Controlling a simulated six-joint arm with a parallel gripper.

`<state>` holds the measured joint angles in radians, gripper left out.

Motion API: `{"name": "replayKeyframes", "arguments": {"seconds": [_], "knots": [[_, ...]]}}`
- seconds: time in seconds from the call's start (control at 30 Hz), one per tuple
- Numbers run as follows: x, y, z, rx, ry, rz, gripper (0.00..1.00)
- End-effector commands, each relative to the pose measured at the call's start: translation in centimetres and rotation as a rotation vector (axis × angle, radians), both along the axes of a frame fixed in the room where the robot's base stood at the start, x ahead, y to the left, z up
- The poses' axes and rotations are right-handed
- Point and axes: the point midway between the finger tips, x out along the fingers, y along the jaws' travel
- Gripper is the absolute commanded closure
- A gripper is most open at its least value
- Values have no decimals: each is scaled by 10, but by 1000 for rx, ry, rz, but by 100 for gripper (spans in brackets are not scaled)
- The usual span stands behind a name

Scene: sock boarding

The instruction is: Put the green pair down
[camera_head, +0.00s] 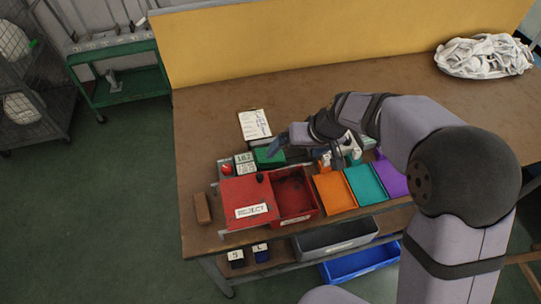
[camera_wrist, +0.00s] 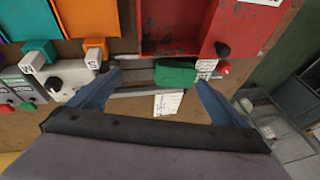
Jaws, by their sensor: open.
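The green pair (camera_head: 269,156) is a small dark green bundle lying on the bench, behind the red bins and beside a small number display. In the wrist view the green pair (camera_wrist: 176,74) lies between and just beyond the tips of my two blue fingers. My gripper (camera_wrist: 159,79) is open, with a visible gap between each finger and the green pair. In the head view one blue finger shows just above the bundle; the other is not clear behind my wrist.
A red bin with a REJECT label (camera_head: 246,201), an open red bin (camera_head: 292,194), and orange (camera_head: 334,193), teal (camera_head: 366,185) and purple (camera_head: 391,178) trays line the bench front. A clipboard (camera_head: 254,124) lies behind. White socks (camera_head: 484,54) are piled back right.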

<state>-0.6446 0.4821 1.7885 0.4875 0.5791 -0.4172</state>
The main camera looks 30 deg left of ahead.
Motion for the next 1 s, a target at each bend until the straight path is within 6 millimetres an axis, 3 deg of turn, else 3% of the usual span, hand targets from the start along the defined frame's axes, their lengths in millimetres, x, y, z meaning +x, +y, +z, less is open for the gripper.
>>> {"name": "replayKeyframes", "arguments": {"seconds": [0.03,0.17,1.0], "knots": [[-2,15,-1,11,-5,24,2],[-4,34,-1,31,-16,52,2],[1,57,-33,31,-13,52,2]]}}
